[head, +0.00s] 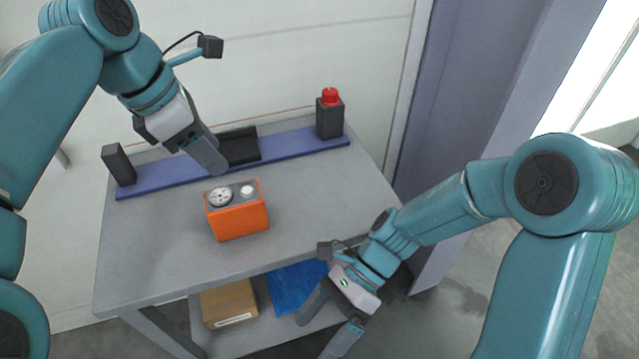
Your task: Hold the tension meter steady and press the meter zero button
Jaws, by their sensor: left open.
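The tension meter is an orange box (238,216) with a grey top, standing upright on the grey table. A round white dial (221,196) is at the left of its top. A white button (247,190) is at the right of its top. My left gripper (208,158) is open and empty, above and behind the meter, apart from it, pointing down toward it. One left finger shows clearly; the other is mostly hidden. My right gripper (328,322) is open and empty, with its fingers spread, low in front of the table's front edge and away from the meter.
A blue rail (290,146) runs along the table's back, carrying a dark block (118,164), a black tray (240,147) and a dark box with a red button (330,97). A cardboard box (228,303) and blue item (293,288) lie on the lower shelf. The table right of the meter is clear.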

